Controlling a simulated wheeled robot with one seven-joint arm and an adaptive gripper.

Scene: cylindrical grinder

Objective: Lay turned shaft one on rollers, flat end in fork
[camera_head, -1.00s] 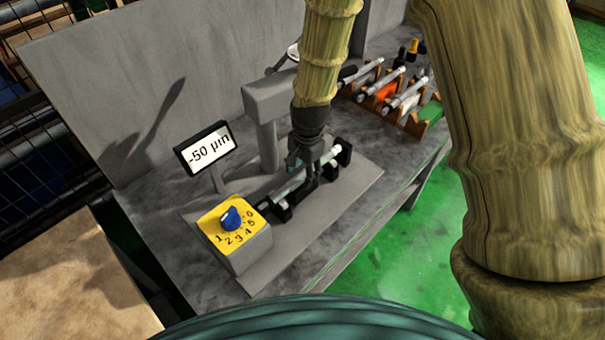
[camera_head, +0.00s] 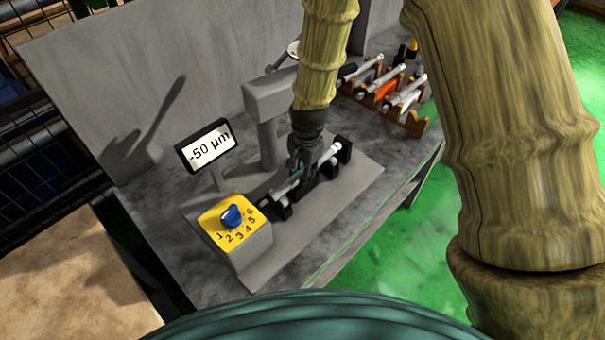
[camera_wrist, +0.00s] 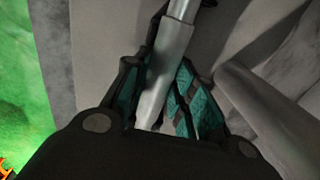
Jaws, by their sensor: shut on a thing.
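My gripper (camera_head: 304,172) is shut on a silver turned shaft (camera_head: 326,156) at the grinder; its fingers cover the shaft's middle. The wrist view shows the shaft (camera_wrist: 168,58) running between my teal-padded fingers (camera_wrist: 160,100). In the head view the shaft slants from lower left to upper right, low over the grey base plate (camera_head: 345,190). Black supports stand at both ends, one at the lower left (camera_head: 281,208) and one at the upper right (camera_head: 344,151). I cannot tell whether the shaft rests on the rollers or whether its flat end is in the fork.
A yellow dial box (camera_head: 233,228) with a blue knob and a display (camera_head: 206,146) reading -50 µm stand to the left. A grey column with a head (camera_head: 270,95) stands behind. A wooden rack (camera_head: 412,122) with several shafts is at the back right.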

